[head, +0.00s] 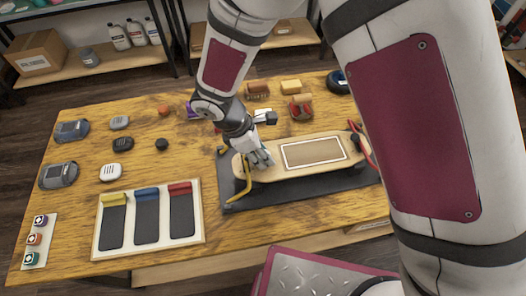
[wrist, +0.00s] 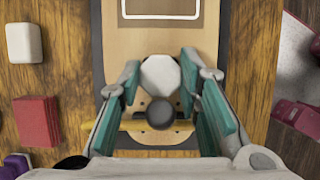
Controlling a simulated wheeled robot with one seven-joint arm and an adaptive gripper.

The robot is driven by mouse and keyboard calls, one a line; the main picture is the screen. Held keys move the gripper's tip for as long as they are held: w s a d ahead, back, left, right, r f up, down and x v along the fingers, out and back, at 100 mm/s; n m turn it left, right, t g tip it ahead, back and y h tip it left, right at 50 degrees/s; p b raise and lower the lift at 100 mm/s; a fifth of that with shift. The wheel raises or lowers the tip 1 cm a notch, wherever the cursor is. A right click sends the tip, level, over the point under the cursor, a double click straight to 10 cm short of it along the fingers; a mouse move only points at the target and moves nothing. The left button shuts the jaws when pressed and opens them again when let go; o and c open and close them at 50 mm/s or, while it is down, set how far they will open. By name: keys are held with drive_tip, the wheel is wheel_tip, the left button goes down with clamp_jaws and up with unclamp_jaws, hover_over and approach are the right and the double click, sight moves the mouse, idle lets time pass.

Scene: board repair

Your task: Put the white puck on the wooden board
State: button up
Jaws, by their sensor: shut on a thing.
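The wooden board (head: 345,145) is a long skateboard-like deck with a white-outlined rectangle, lying on a dark mat. It also fills the middle of the wrist view (wrist: 120,60). My gripper (head: 262,160) is over the board's left end, pointing down. In the wrist view, my gripper's (wrist: 160,80) teal-padded fingers are closed on the white puck (wrist: 160,73), a pale eight-sided piece. A dark grey round part (wrist: 160,114) shows beside it. In the head view the fingers hide most of the puck. I cannot tell whether it touches the board.
A yellow clamp (head: 246,181) stands at the board's left end. A tray with three dark slots (head: 99,247) lies at front left. Another white rounded piece (head: 110,172) and several grey and black pieces lie at left.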

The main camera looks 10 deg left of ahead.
drive_tip(key=shift+f, duration=0.1)
drive_tip(key=o, duration=1)
drive_tip(key=v, duration=1.2)
drive_tip(key=shift+d+r, duration=0.1)
drive_tip(key=shift+r, duration=0.15)
